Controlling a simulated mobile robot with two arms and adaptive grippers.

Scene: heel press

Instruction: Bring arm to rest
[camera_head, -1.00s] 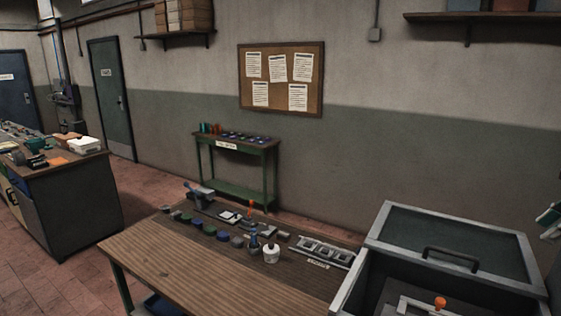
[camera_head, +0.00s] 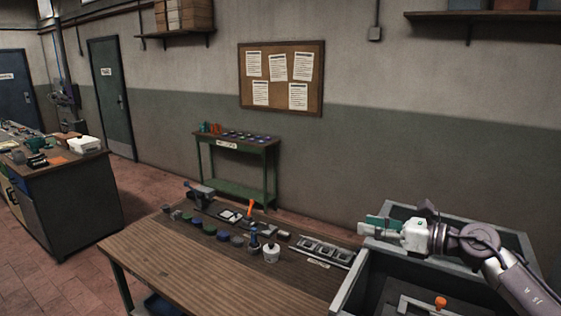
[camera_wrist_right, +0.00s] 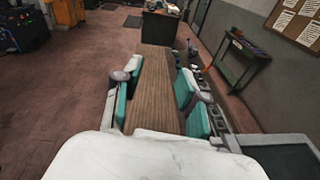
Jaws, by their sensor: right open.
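My right gripper (camera_head: 376,227) comes in from the right in the head view, above the grey open-topped box at the bench's right end. Its teal-padded fingers point left and hold nothing. In the right wrist view the two fingers (camera_wrist_right: 152,102) stand wide apart, with the bare wooden bench top showing between them. My left gripper is in neither view.
The wooden workbench (camera_head: 190,268) carries small pucks, a white bottle (camera_head: 271,253) and a slotted grey rack (camera_head: 325,250) along its back edge. The grey box (camera_head: 352,290) holds a fixture with an orange knob (camera_head: 440,302). The bench's front left is clear.

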